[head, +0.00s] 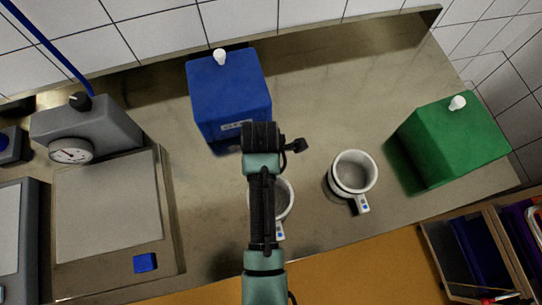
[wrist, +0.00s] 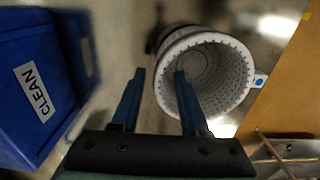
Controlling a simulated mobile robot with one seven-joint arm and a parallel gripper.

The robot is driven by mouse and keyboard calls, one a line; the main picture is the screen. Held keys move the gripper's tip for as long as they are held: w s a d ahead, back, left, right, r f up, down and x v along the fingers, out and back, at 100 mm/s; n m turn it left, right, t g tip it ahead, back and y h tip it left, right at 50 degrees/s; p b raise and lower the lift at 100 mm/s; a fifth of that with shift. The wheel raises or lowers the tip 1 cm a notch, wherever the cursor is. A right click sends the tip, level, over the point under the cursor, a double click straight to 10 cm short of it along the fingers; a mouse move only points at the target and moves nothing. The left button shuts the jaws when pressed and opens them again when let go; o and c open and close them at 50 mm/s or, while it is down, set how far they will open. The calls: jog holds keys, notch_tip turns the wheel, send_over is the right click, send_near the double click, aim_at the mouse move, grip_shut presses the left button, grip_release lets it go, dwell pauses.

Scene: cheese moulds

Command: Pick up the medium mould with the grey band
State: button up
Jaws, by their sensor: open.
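Two pale round moulds with tagged handles stand on the metal bench. One mould (head: 354,172) is in plain sight right of my arm in the head view. The other mould (head: 285,197) is partly hidden behind my arm. The wrist view shows one perforated mould (wrist: 238,72) with a blue-marked handle tag, seemingly the one by my arm. I cannot clearly make out a grey band or compare sizes. My gripper (wrist: 159,72) is open and empty. In the picture its right fingertip overlaps the mould's opening and its left fingertip lies outside the near wall; contact cannot be told.
A blue box (head: 229,92) labelled CLEAN stands behind my arm and at left in the wrist view. A green box (head: 455,138) stands at right. A scale (head: 108,205) with a dial and a blue block (head: 145,263) is at left.

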jog(key=shift+w+d+f, duration=0.1)
jog(key=shift+w+f, duration=0.1)
jog(key=shift+f, duration=1.4)
grip_shut()
